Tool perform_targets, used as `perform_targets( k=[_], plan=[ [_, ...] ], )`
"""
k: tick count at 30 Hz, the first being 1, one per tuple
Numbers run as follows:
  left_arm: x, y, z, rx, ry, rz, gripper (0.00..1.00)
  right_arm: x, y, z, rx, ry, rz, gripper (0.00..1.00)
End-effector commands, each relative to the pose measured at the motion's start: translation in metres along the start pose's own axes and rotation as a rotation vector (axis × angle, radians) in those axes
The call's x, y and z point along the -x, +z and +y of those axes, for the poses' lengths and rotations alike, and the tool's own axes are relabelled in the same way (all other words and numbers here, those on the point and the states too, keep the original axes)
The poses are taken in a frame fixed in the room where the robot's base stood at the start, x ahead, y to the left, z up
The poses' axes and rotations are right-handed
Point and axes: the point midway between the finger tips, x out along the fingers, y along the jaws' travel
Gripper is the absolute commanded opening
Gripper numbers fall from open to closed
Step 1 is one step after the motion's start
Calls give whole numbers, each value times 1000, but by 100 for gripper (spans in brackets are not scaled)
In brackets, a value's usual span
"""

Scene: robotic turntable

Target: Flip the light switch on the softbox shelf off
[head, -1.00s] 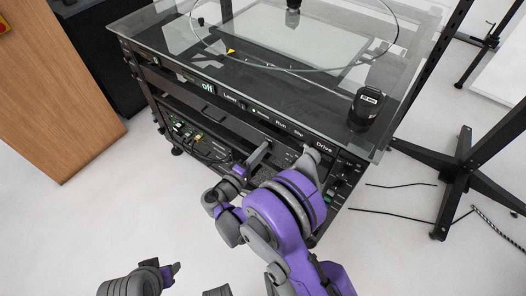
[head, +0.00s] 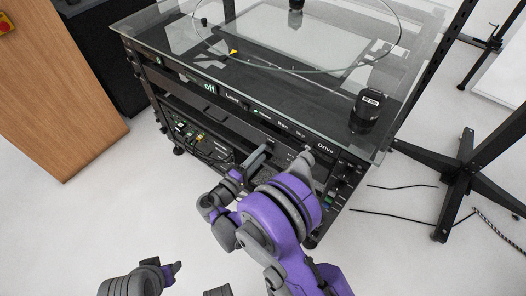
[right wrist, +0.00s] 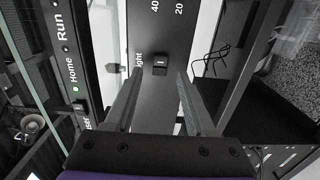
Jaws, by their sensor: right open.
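The light switch (right wrist: 160,64) is a small dark rocker on a dark panel (right wrist: 150,30) lettered "light", with "40" and "20" farther up, in the right wrist view. My right gripper (right wrist: 157,72) is open, with one finger on each side of the switch in that picture. Nothing is between the fingers but the view of the panel; I cannot tell whether they touch it. In the head view my right gripper (head: 282,158) is at the front of the rig, below the lettered strip, and the switch cannot be made out. My left gripper (head: 172,271) is low at the bottom left, away from the rig.
A glass top (head: 300,85) with a round turntable covers the rig. A black cylinder (head: 367,108) stands near its right corner. The front strip (head: 232,98) carries "off", "Laser", "Run" and "Drive" labels. A black stand (head: 462,170) and floor cables are at right. Floor in front is clear.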

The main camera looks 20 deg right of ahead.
Motion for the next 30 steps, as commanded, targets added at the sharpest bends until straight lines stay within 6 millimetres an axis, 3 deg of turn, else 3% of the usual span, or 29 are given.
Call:
perform_targets(
  k=[6,12,18,30],
  plan=[
    [8,-2,0,0,0,2,50,48,-1,1,-1,-1,5,55],
    [11,-3,0,0,0,3,50,78,-1,1,-1,0,3,55],
    [12,-3,0,0,0,3,50,87,0,0,0,0,0,55],
    [12,-3,0,0,0,3,50,87,0,0,0,0,0,55]
  ],
)
